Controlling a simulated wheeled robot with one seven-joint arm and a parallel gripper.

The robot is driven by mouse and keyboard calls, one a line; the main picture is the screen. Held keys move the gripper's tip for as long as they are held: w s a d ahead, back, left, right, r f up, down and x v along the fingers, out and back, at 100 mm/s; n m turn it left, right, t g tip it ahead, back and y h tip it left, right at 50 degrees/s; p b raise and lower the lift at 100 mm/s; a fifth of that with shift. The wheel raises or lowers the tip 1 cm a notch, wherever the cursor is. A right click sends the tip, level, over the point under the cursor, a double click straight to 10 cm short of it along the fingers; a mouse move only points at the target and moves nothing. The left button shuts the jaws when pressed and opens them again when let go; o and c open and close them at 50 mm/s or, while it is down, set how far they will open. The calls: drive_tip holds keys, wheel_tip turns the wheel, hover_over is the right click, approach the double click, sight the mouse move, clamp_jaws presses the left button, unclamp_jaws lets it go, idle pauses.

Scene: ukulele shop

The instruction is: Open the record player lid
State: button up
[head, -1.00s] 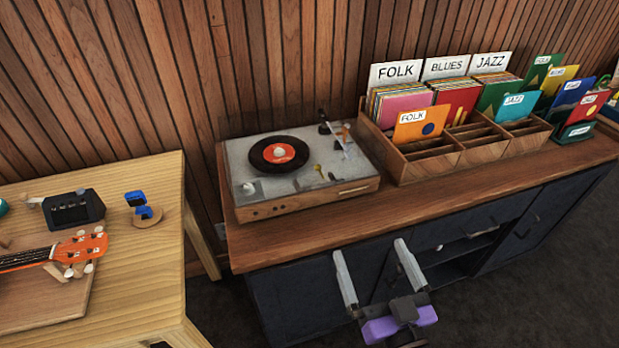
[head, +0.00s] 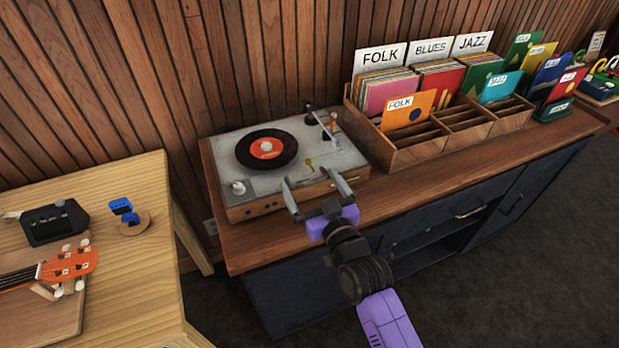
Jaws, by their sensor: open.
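The record player (head: 290,186) stands on the wooden counter top, with a grey deck, wooden sides and a black record with an orange label (head: 267,148). A tonearm sits at the right of its deck. A clear lid is hard to make out, and I cannot tell its position for sure. My gripper (head: 309,177) is open and empty, its two fingers pointing at the player's front edge. In the picture the fingertips overlap the front side; I cannot tell whether they touch it.
A wooden record crate (head: 425,145) with Folk, Blues and Jazz dividers stands close to the player's right. The counter (head: 265,240) has a bare strip along the front. A light wooden table (head: 125,260) with a ukulele (head: 65,265) stands at left. A slatted wall is behind.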

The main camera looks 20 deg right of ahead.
drive_tip(key=shift+w, duration=0.55)
